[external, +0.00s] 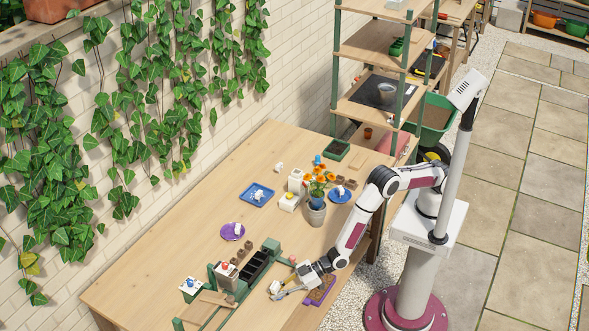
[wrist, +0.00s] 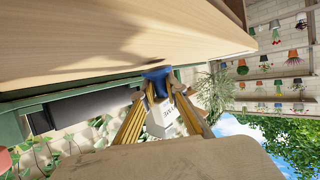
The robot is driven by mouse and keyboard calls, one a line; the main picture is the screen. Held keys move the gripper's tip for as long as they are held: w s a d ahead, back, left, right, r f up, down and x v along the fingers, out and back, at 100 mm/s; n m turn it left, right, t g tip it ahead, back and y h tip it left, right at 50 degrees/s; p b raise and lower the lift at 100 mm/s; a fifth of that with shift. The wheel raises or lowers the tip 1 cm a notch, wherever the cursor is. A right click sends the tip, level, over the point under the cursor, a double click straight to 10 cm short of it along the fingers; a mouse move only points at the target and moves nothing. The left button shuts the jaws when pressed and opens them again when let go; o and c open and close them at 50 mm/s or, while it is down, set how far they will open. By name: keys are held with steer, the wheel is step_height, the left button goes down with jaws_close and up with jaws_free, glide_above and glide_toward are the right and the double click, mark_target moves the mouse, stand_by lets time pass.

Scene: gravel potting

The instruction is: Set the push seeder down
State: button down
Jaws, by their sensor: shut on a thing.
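My gripper (external: 282,290) is low over the front part of the wooden table, beside the green-framed rack. In the wrist view its two yellow fingers (wrist: 158,108) close in on a small blue piece (wrist: 157,74) with a white, lettered block (wrist: 163,121) behind it. This blue and white thing appears to be the push seeder, and the gripper is shut on it. In the external view the seeder is small and partly hidden by my gripper. I cannot tell whether it touches the table.
A green rack with black cells (external: 256,267) stands left of my gripper. A purple tray (external: 331,281) lies just right of it. A flower pot (external: 316,214), blue tray (external: 246,194) and purple saucer (external: 222,231) stand farther back. The table's far left is clear.

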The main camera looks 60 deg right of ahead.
steer(key=shift+f, duration=0.4)
steer(key=c, duration=2)
jaws_free()
steer(key=shift+f, duration=0.15)
steer(key=shift+v, duration=1.15)
steer(key=shift+s+d+r, duration=0.25)
steer(key=shift+s+d, duration=0.05)
steer(key=shift+d, duration=0.35)
steer(key=shift+s+d+r, duration=0.25)
steer(key=shift+s+d, duration=0.05)
steer(key=shift+d, duration=0.35)
steer(key=shift+v, duration=1.3)
